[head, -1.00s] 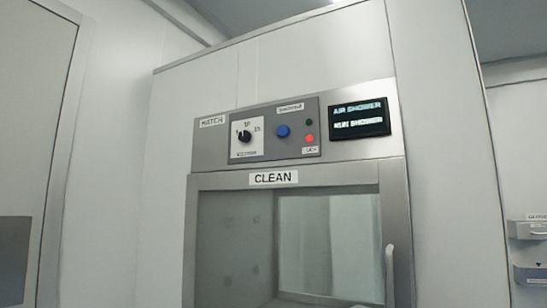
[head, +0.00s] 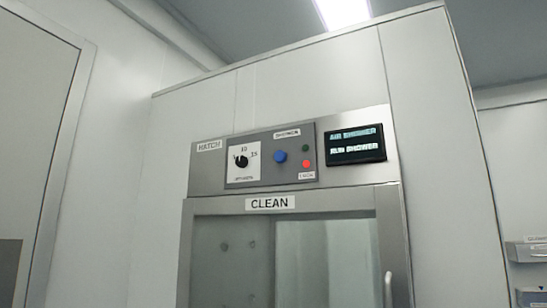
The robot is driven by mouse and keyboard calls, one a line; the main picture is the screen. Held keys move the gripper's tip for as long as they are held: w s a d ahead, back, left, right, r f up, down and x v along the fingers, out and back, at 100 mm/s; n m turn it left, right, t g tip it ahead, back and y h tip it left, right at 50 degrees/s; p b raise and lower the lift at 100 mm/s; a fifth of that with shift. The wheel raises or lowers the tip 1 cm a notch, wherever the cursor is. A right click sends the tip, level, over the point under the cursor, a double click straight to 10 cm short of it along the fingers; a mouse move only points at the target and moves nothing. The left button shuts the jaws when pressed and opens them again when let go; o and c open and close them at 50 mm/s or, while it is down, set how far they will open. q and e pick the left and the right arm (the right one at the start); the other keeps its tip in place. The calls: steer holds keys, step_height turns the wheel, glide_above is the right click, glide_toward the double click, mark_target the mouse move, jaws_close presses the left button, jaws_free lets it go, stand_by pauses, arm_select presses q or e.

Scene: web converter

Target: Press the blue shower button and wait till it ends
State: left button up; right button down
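The blue shower button (head: 280,156) sits on the grey control panel (head: 215,178) above the hatch, under a small "SHOWER" label. To its left is a black dial (head: 241,161) on a white scale plate. To its right a red lamp (head: 306,163) marked "LOCK" is lit, and the green lamp (head: 305,148) above it looks dark. The black display (head: 355,146) reads "AIR SHOWER" and "RUN SHOWER". Neither of my grippers is in view, and nothing touches the button.
Below the panel is a hatch door with a glass window (head: 230,260), a "CLEAN" label (head: 270,203) and a vertical handle (head: 388,290) at right. A grey-framed door (head: 40,150) stands at left. Wall holders (head: 527,252) hang at right. The space before the panel looks clear.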

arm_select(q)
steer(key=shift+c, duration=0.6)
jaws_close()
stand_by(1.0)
